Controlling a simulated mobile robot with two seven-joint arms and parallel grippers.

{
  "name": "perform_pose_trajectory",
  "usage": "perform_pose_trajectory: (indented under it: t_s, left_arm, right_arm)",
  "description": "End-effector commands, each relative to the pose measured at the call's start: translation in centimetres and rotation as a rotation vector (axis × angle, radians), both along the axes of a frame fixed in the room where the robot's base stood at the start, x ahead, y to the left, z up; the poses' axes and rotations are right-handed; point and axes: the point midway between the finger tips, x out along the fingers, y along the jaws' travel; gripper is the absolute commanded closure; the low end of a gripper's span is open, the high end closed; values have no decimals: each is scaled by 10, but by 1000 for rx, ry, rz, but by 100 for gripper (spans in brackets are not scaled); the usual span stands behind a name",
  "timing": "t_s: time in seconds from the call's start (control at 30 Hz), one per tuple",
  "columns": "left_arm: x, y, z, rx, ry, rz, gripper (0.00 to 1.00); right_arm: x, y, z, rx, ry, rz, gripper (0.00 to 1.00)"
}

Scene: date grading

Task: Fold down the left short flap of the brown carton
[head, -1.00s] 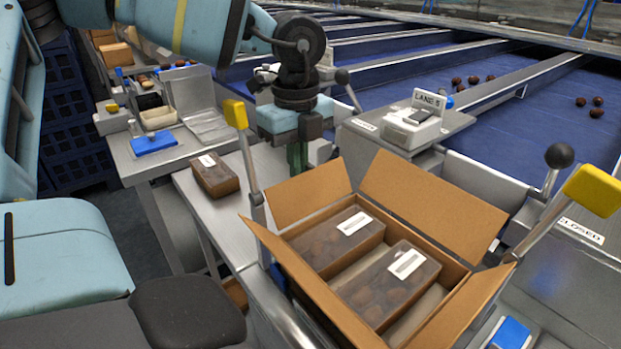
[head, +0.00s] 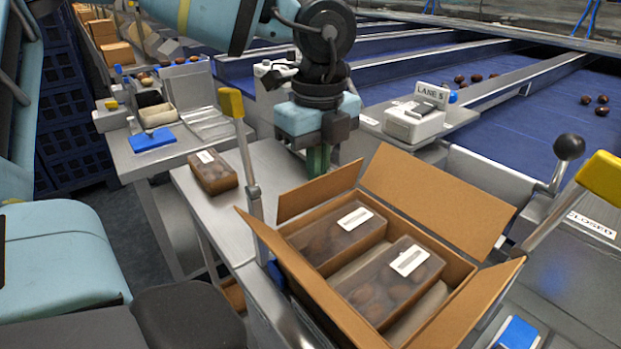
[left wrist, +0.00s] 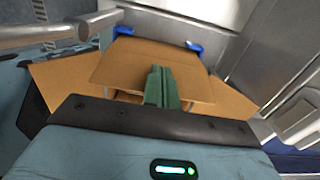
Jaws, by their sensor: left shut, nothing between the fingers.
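The brown carton (head: 345,316) stands open on the metal bench. Its left short flap (head: 318,192) stands roughly upright at the far-left end; it also shows in the left wrist view (left wrist: 135,66). The far long flap (head: 438,207) is spread outward, and the other flaps are open too. Two date boxes with white labels, one nearer (head: 385,285) and one farther (head: 335,237), lie inside. My left gripper (head: 318,163) is shut and empty, its green fingers pointing down at the outer side of the left short flap. I cannot tell whether they touch. My right gripper is out of view.
Yellow-tipped levers rise at the left (head: 231,103) and right (head: 602,180) of the carton. A loose date box (head: 212,173) lies on the bench to the left. A LANE 5 scale (head: 416,121) stands behind, with blue sorting lanes (head: 520,120) beyond.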

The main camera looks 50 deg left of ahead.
Motion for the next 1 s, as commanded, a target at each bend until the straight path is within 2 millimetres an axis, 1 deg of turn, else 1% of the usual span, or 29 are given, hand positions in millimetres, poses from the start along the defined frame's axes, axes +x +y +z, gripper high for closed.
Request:
perform_pose_trajectory:
  t_s: [0.3, 0.67, 1.0]
  left_arm:
    - [-1, -18, 1, 0, 0, -1, 100]
    - [-2, -22, 2, 0, -1, 0, 100]
    - [-3, -40, 1, 1, -2, -1, 100]
  right_arm:
    - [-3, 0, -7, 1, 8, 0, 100]
    - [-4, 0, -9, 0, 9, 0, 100]
    - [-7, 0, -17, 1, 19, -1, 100]
